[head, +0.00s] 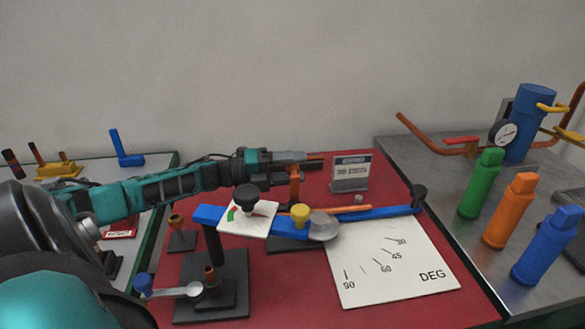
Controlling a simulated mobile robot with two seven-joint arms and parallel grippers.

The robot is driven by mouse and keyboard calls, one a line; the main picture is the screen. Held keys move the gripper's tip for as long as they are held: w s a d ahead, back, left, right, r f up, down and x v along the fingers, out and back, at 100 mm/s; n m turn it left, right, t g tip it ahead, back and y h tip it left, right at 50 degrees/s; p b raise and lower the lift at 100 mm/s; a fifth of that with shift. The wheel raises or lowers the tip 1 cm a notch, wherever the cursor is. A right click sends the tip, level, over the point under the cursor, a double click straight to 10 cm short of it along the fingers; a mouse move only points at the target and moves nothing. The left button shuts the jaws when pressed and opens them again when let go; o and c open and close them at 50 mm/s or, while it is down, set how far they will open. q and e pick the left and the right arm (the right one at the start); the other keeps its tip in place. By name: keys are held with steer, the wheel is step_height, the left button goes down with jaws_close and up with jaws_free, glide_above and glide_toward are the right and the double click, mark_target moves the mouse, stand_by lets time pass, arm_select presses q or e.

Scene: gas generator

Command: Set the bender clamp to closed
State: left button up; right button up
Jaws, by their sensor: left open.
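The bender stands on the red mat (285,285) with a blue bar (375,213) running left to right. A black knob (246,197) sits on a white plate (262,220) with green and red marks near the bar's left end. A yellow knob (299,213) and a grey disc (323,227) are at mid-bar. A copper-coloured tube (350,209) lies along the bar. An orange upright piece (294,185) stands behind it. Which part is the clamp is unclear. My left gripper (316,160) is open above and behind the bar, at the orange piece's top; contact is unclear. My right gripper is out of view.
A white degree plate (392,265) lies front right. A small display (351,173) stands behind. Green (482,183), orange (510,211) and blue (548,245) bottles stand on the right grey table. A small stand with a blue-knobbed lever (180,291) is front left.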

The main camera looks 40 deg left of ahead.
arm_select(q)
steer(key=shift+c, duration=0.4)
jaws_close()
